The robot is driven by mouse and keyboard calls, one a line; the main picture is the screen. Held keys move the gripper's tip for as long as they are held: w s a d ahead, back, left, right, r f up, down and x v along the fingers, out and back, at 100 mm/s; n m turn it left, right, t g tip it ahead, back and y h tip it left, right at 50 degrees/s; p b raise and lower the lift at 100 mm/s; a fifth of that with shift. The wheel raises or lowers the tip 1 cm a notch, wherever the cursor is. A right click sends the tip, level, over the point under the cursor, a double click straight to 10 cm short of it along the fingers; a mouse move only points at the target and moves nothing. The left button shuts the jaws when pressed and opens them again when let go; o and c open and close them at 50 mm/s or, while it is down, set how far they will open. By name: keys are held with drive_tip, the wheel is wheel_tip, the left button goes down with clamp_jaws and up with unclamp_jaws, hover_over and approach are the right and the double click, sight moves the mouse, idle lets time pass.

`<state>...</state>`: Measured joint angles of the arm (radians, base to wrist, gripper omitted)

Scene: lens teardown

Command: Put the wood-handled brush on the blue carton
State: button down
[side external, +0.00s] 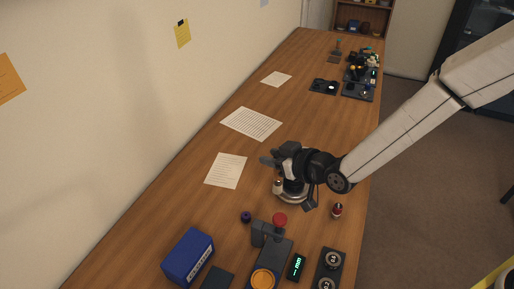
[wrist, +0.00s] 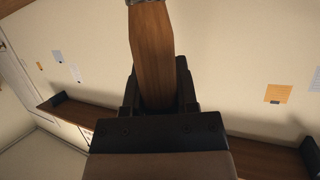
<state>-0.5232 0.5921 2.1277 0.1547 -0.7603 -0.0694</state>
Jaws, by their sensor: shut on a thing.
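The wood-handled brush (wrist: 152,50) shows in the wrist view as a long brown wooden handle, with a metallic edge at the top of the picture. My gripper (wrist: 158,88) is shut on this handle, one dark finger on each side. In the side external view my gripper (side external: 270,160) is above the middle of the bench, pointing left towards the wall. I cannot make out the brush clearly there. The blue carton (side external: 187,258) stands at the near left of the bench, well apart from my gripper.
A device with a red knob (side external: 280,220) and an orange disc (side external: 263,279) stands right of the carton. A small red item (side external: 337,210) and a round metal base (side external: 291,196) are near my gripper. Paper sheets (side external: 226,170) lie along the wall side.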

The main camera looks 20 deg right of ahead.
drive_tip(key=s+a+r+n+g+y, duration=0.1)
drive_tip(key=s+a+r+n+y, duration=0.1)
drive_tip(key=s+a, duration=0.5)
drive_tip(key=s+a+r+n+g+y, duration=0.1)
drive_tip(key=s+a+r+n+y, duration=0.1)
drive_tip(key=s+a+r, duration=0.3)
drive_tip(key=s+a, duration=0.2)
drive_tip(key=a, duration=0.1)
drive_tip(key=shift+s+a+g, duration=0.15)
drive_tip(key=shift+a+g, duration=0.05)
drive_tip(key=shift+g, duration=0.2)
drive_tip(key=d+f+x, duration=0.1)
drive_tip(key=f+x, duration=0.2)
drive_tip(key=x, duration=1.3)
drive_tip(key=shift+s, duration=0.3)
drive_tip(key=shift+w+a+f, duration=0.1)
drive_tip(key=shift+f, duration=0.85)
drive_tip(key=shift+w+a+f, duration=0.1)
drive_tip(key=shift+f, duration=0.8)
